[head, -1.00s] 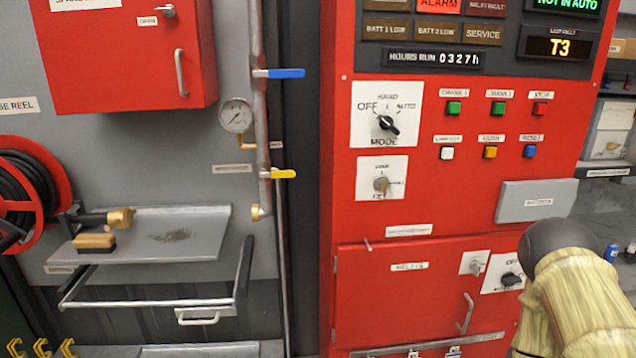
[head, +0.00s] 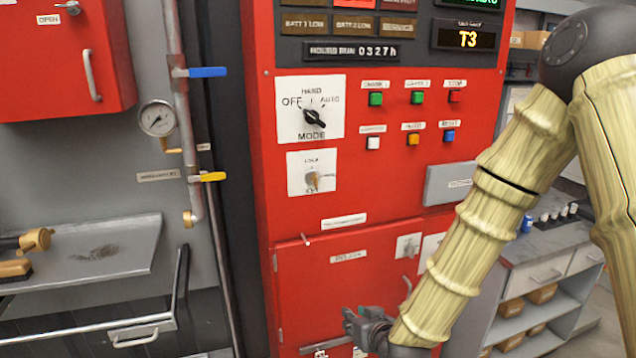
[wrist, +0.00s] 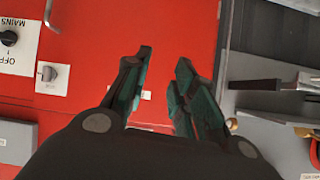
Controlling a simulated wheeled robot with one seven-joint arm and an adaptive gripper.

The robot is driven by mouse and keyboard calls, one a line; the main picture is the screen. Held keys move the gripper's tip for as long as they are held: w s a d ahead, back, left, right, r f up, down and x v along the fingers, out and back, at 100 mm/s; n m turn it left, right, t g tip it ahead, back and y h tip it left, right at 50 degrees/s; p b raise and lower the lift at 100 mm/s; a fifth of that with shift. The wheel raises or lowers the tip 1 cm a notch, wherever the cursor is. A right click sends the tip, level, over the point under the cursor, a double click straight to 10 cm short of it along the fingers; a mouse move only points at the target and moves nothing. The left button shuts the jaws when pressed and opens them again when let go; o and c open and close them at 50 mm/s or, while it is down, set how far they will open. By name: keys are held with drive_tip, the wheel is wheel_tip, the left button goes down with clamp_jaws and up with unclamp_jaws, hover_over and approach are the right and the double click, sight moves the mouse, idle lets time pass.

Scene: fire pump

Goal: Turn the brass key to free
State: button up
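The brass key (head: 313,181) sits in the lock switch on a white plate (head: 297,187), below the black MODE knob (head: 313,118) on the red panel. The small print on the key's plate is blurred. My gripper (head: 352,322) is low in front of the red lower door, below and to the right of the key, not touching it. In the wrist view my gripper (wrist: 160,58) has its two fingers apart with nothing between them. The key cannot be picked out in the wrist view.
A grey box (head: 452,183) juts from the panel on the right. The lower door has a small knob (head: 407,246) and a handle (head: 406,288). A pipe with a yellow lever (head: 212,176) and a grey shelf (head: 95,255) lie to the left. The space before the key is clear.

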drive_tip(key=w+a+r+t+y, duration=0.1)
drive_tip(key=w+a+r+t, duration=0.1)
drive_tip(key=r, duration=0.6)
drive_tip(key=w+a+r+t, duration=0.2)
drive_tip(key=w+r, duration=0.1)
drive_tip(key=r, duration=0.5)
drive_tip(key=n+t+y, duration=0.1)
drive_tip(key=n+t, duration=0.1)
approach(317, 178)
drive_tip(key=p+x, duration=0.1)
drive_tip(key=x, duration=0.9)
drive_tip(key=shift+p, duration=0.35)
drive_tip(key=shift+c, duration=0.2)
drive_tip(key=shift+d, duration=0.1)
clamp_jaws()
